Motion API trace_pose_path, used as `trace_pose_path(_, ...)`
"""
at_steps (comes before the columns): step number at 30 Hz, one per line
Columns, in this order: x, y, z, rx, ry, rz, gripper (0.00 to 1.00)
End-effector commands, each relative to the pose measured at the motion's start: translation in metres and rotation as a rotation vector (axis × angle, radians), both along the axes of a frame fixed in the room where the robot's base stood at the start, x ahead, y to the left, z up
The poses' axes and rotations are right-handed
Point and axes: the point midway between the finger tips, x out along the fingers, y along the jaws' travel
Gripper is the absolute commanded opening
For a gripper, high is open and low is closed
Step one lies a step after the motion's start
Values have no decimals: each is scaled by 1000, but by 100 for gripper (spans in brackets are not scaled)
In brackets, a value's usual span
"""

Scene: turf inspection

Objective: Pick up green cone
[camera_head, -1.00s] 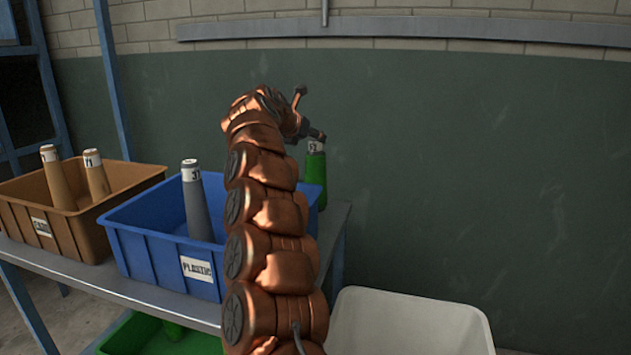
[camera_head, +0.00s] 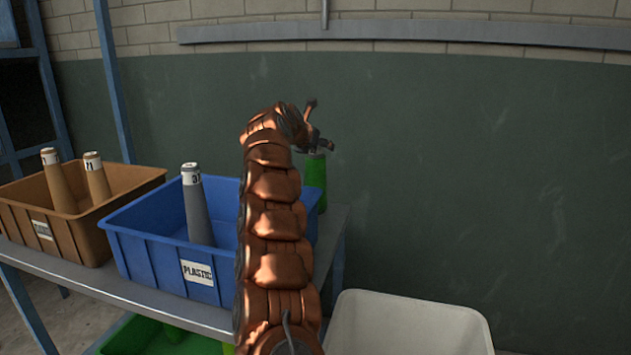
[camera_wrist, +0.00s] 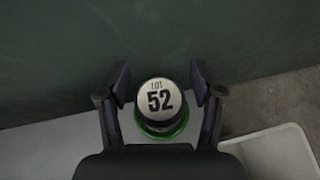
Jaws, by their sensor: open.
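The green cone (camera_head: 315,182) stands upright on the right end of the grey table, just right of the blue bin. My gripper (camera_head: 316,124) is above its top in the head view and hides part of it. My gripper (camera_wrist: 160,84) is open there, one finger on each side of the cone's top, with a gap on both sides.
The blue bin (camera_head: 155,258) labelled "PLASTIC" holds a grey cone (camera_head: 196,208). A brown bin (camera_head: 85,235) with two tan cones stands to its left. A white bin (camera_head: 410,325) is below right of the table (camera_head: 75,276). A green bin (camera_head: 130,338) is underneath. A dark wall stands behind.

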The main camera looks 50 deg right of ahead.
Motion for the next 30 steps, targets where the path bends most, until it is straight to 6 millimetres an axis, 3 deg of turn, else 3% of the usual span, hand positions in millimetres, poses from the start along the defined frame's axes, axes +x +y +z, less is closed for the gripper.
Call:
trace_pose_path(8,0,0,1,-1,-2,0,63)
trace_pose_path(26,0,0,1,-2,-2,0,1)
trace_pose_path(30,0,0,1,-2,-2,0,0)
